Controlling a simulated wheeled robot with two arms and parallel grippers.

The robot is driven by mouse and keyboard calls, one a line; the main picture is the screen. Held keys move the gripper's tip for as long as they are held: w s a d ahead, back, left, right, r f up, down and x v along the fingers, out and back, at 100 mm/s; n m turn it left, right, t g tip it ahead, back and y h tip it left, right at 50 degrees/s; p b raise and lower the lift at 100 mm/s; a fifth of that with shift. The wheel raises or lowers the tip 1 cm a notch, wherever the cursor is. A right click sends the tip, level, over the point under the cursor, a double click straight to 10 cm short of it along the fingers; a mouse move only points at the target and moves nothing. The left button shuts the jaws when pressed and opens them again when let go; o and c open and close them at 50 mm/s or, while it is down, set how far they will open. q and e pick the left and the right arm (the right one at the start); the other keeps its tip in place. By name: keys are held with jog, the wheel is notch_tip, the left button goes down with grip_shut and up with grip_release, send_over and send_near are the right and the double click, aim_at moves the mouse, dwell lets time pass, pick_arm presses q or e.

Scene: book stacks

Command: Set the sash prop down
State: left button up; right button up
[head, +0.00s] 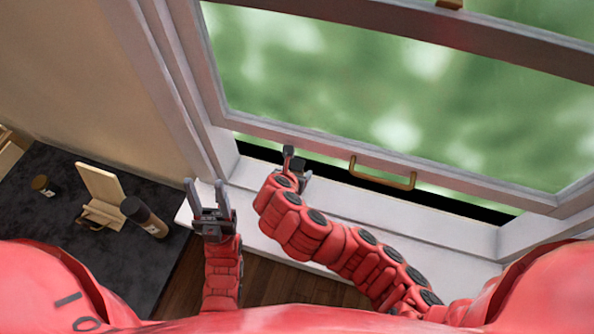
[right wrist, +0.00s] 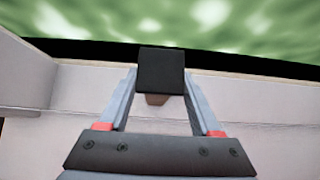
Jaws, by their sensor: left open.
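The sash prop (right wrist: 160,70) shows in the right wrist view as a dark square-ended block with a brown part below it. It sits between the two fingers of my right gripper (right wrist: 159,76), which close on its sides. In the head view my right gripper (head: 294,163) is at the sill's back edge, by the dark gap under the window sash (head: 330,140). Its fingers hide much of the prop there. The prop's lower end is hidden, so I cannot tell whether it touches the sill (head: 350,207). My left gripper (head: 206,187) is open and empty at the sill's left end.
A brass handle (head: 382,184) is on the sash's lower rail, right of my right gripper. The right part of the sill is clear.

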jog(key=shift+s+a+r, duration=0.1)
jog(key=shift+s+a, duration=0.05)
jog(key=shift+r, duration=0.15)
jog(key=shift+s+r, duration=0.1)
jog(key=shift+r, duration=0.1)
jog(key=p+v, duration=0.6)
jog(key=v, duration=0.5)
jog(key=shift+s+p, duration=0.2)
jog(key=shift+p, duration=0.1)
jog(key=shift+r, duration=0.1)
jog(key=shift+a, duration=0.1)
